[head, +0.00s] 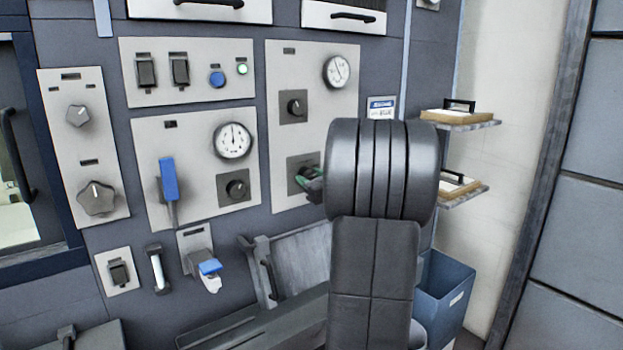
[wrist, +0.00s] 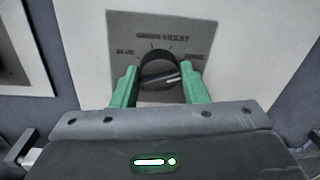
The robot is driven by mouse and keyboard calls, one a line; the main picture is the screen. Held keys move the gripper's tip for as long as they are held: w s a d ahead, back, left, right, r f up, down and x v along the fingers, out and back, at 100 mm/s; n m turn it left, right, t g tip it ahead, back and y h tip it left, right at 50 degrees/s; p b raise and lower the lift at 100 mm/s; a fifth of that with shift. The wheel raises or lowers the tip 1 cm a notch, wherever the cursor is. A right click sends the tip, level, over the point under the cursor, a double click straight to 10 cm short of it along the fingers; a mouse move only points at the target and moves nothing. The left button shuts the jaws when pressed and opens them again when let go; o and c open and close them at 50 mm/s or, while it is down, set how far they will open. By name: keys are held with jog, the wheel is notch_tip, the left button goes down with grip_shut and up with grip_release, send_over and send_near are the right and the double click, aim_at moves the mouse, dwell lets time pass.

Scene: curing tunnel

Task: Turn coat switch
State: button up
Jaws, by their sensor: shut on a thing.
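The coat switch is a round black knob (wrist: 157,66) on a square grey plate (wrist: 192,30) in the wrist view. Small labels sit around it; the top one seems to read green and violet, and the side ones are too blurred to read surely. A white pointer line on the knob points to the right and slightly up. My gripper (wrist: 159,72) has its two green fingers on either side of the knob, shut on it. In the head view my gripper (head: 312,183) is at the lower plate (head: 300,163) of the right panel, and my arm hides part of it.
A similar black knob (head: 294,106) and a gauge (head: 337,71) sit above on the same panel. To the left are a blue-handled lever (head: 169,180), another gauge (head: 233,141) and a knob (head: 236,187). Shelves (head: 470,125) and a blue bin (head: 446,290) stand to the right.

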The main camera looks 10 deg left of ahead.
jog(key=shift+f+b, duration=0.15)
jog(key=shift+b, duration=0.15)
jog(key=shift+w+f+n+g+y+b, duration=0.1)
jog(key=shift+n+g+y+b, duration=0.15)
jog(key=shift+n+b, duration=4.5)
jog(key=shift+s+f+n+g+y+b, duration=0.15)
jog(key=shift+n+y+b, duration=0.2)
jog(key=shift+n+b, duration=4.35)
jog(key=shift+w+f+n+g+y+b, duration=0.1)
jog(key=shift+w+n+g+y+b, duration=0.15)
jog(key=shift+n+b, duration=4.5)
jog(key=shift+s+r, duration=0.1)
jog(key=shift+d, duration=0.1)
